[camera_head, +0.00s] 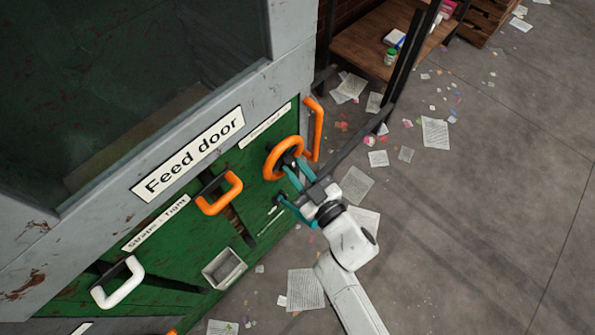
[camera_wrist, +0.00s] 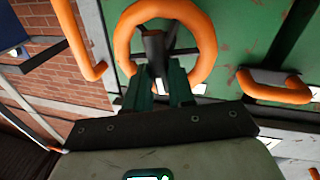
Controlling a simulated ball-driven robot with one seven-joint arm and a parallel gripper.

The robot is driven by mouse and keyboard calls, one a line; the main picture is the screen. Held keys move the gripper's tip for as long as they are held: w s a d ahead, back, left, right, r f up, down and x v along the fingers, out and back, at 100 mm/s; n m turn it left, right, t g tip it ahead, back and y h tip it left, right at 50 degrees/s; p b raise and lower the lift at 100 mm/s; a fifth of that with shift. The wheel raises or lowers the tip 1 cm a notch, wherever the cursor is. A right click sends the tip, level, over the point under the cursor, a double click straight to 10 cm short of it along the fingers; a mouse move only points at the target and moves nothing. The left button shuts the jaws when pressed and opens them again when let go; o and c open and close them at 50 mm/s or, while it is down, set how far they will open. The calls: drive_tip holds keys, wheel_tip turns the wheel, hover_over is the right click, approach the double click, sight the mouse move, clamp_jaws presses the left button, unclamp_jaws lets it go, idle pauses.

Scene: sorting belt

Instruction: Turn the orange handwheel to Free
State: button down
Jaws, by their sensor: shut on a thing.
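The orange handwheel (camera_head: 268,164) is a ring with a dark hub and spoke on the green panel, below a small white label I cannot read. In the wrist view the handwheel (camera_wrist: 205,40) fills the top middle. My gripper (camera_head: 291,168) reaches it from the lower right. The fingers hide part of the hub.
An orange bar handle (camera_head: 315,130) stands right of the wheel. An orange pull handle (camera_head: 220,195) and a white handle (camera_head: 118,284) sit in slots to the left. A grey box (camera_head: 224,268) is lower down. A wooden shelf (camera_head: 365,45) stands behind; papers litter the open floor.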

drive_tip(key=n+b, duration=0.2)
drive_tip(key=n, duration=0.1)
drive_tip(key=n+y+b, duration=0.1)
drive_tip(key=shift+f+n+b, duration=0.3)
drive_tip(key=shift+f+n, duration=0.05)
drive_tip(key=shift+n, duration=0.05)
drive_tip(key=n+y+b, duration=0.1)
drive_tip(key=n+b, duration=0.1)
drive_tip(key=n, duration=0.2)
drive_tip(key=shift+s+f, duration=0.1)
drive_tip(key=n+y+b, duration=0.1)
drive_tip(key=n+b, duration=0.2)
drive_tip(key=n, duration=0.2)
drive_tip(key=shift+f+g, duration=0.15)
drive_tip(key=shift+g, duration=0.15)
drive_tip(key=shift+n+g+y+b, duration=0.45)
drive_tip(key=shift+n+b, duration=0.3)
drive_tip(key=shift+n, duration=1.25)
drive_tip(key=c, duration=1)
unclamp_jaws()
drive_tip(key=shift+o, duration=0.2)
